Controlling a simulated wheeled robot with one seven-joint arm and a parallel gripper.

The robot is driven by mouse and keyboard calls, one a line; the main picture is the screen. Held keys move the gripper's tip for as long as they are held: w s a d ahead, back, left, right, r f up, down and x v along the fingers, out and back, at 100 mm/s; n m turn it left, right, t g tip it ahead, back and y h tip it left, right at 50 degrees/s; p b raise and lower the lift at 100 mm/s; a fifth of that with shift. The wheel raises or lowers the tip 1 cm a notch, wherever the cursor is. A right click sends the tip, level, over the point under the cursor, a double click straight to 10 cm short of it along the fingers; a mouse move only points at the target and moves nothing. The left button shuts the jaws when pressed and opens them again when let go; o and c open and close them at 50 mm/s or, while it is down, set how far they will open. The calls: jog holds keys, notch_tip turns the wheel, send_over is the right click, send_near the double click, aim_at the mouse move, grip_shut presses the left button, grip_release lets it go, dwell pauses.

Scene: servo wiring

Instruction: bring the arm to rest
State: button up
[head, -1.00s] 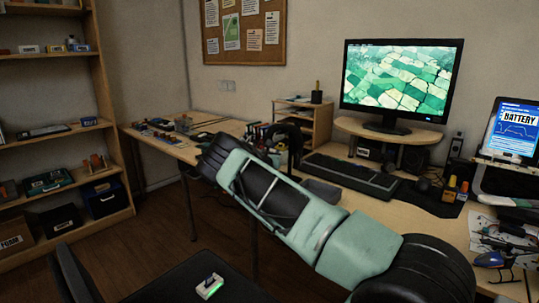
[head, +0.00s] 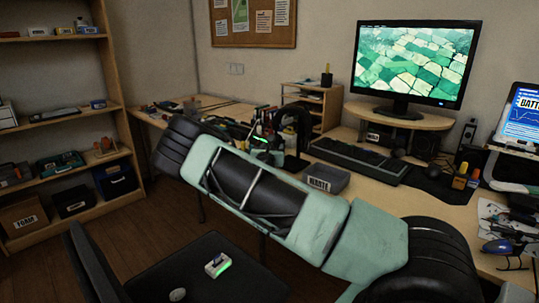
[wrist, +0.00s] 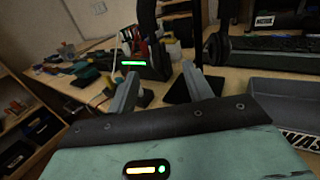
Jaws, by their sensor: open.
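My gripper (wrist: 160,75) shows in the wrist view as two grey fingers spread apart, with nothing between them. Behind the fingers is a dark block with a green light (wrist: 152,67), apart from them as far as I can tell. In the head view my arm (head: 270,195) slants from the lower right to the upper left, over the front of the desk.
A grey box lettered WASTE (head: 328,178) sits on the desk beyond my arm. A keyboard (head: 358,158), monitor (head: 415,62) and headphones on a stand (head: 297,125) stand behind.

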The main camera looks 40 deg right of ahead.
jog(key=v, duration=0.5)
